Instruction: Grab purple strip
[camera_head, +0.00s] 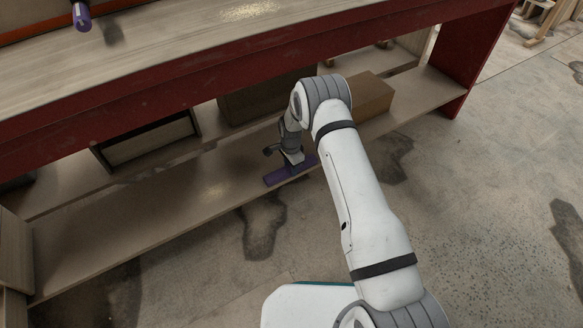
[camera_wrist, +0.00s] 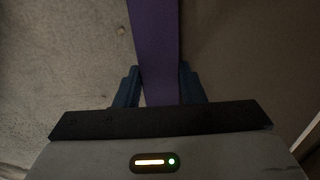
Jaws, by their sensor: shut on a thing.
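The purple strip (camera_head: 290,171) lies along the front edge of the lower shelf in the head view. My gripper (camera_head: 292,160) is right at it, and its jaws are shut on it. In the wrist view the strip (camera_wrist: 156,50) runs up from between the two blue fingers of my gripper (camera_wrist: 160,88), one finger on each side. Part of the strip in the head view is hidden behind my arm and gripper.
The lower shelf (camera_head: 110,233) sits under a red-edged workbench (camera_head: 200,95). A cardboard box (camera_head: 372,96) and a dark open crate (camera_head: 150,145) stand on the shelf. Another purple object (camera_head: 81,17) is at the top left on the bench.

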